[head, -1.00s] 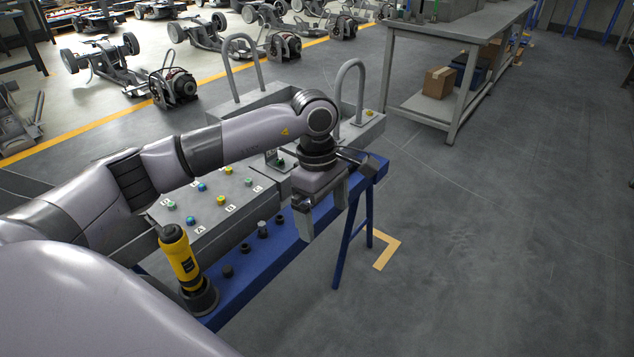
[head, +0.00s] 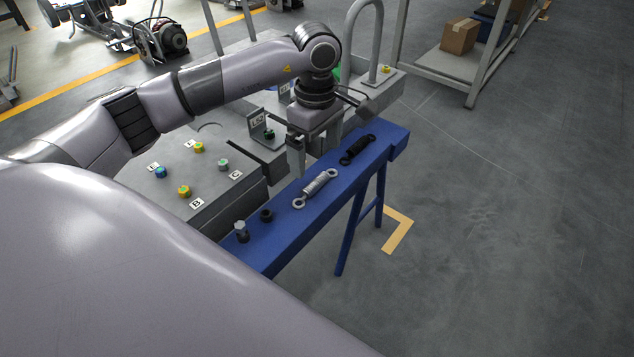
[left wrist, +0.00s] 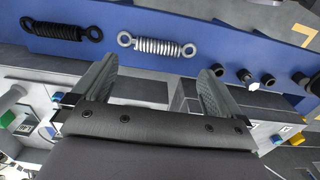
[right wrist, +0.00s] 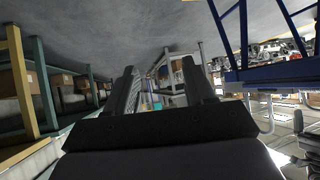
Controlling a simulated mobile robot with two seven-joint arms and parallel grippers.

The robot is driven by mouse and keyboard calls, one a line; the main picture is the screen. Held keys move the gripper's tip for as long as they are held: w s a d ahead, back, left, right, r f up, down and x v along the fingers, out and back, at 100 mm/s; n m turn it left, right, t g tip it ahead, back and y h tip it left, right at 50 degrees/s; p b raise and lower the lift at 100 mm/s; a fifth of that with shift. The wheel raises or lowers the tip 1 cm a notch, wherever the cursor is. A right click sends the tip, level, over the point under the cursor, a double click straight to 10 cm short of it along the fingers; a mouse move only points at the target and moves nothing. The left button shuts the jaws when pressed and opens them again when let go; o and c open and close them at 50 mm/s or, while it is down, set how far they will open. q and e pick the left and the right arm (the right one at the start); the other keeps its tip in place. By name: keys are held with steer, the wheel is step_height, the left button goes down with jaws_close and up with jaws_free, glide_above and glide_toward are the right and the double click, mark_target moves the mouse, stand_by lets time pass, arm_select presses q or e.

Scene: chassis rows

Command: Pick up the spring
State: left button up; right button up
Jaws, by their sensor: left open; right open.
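A silver spring (head: 316,188) with an eye at each end lies on the blue bench (head: 281,234). A black spring (head: 356,149) of like shape lies farther along the same bench. Both also show in the left wrist view, the silver one (left wrist: 157,46) near the middle and the black one (left wrist: 62,31) at the left. My left gripper (head: 316,160) is open and empty, above the bench's near side by the silver spring, pointing down. In the left wrist view its fingers (left wrist: 160,75) are apart, short of the silver spring. My right gripper (right wrist: 165,80) is open and empty, away from the bench.
A bolt (head: 241,231) and a black bushing (head: 266,215) stand on the bench toward me. A grey box with colored knobs (head: 185,190) adjoins the bench on the left. A grey shelf table (head: 447,68) with a carton (head: 460,36) stands behind. The floor at right is clear.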

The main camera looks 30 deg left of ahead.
mark_target(316, 180)
arm_select(q)
step_height(316, 180, down, 8)
steer(key=shift+w+a+r+b, duration=0.15)
steer(key=shift+r+b, duration=0.1)
steer(key=shift+b, duration=0.3)
steer(key=shift+r, duration=0.1)
steer(key=c, duration=1)
